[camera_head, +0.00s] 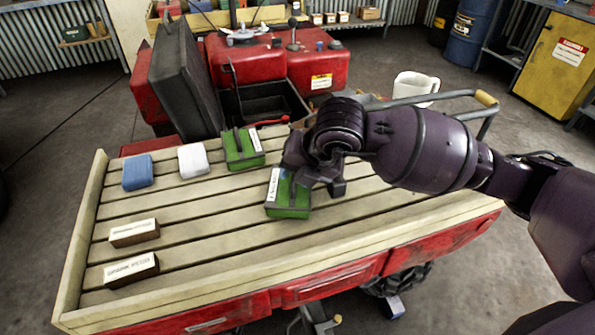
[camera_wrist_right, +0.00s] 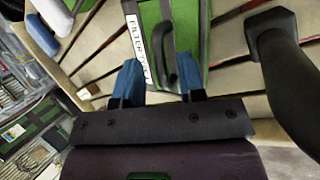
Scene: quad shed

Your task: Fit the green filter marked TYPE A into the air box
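Two green filters with black handles are on the slatted rack. The nearer one (camera_head: 290,208) is under my right gripper (camera_head: 300,177); its white label starts "FILTER TYPE" in the right wrist view, but the letter is not legible. The farther one (camera_head: 238,160) lies left of and behind it, label too small to read. In the right wrist view, my gripper's blue fingertips (camera_wrist_right: 160,82) are apart, and the nearer filter's handle (camera_wrist_right: 168,62) shows between and beyond them. The black open box (camera_head: 285,105) behind the rack looks like the air box. My left gripper is out of view.
A blue block (camera_head: 137,172), a white block (camera_head: 193,160) and two brown labelled boxes (camera_head: 134,233) lie on the rack's left part. A raised dark panel (camera_head: 180,80) stands left of the black box.

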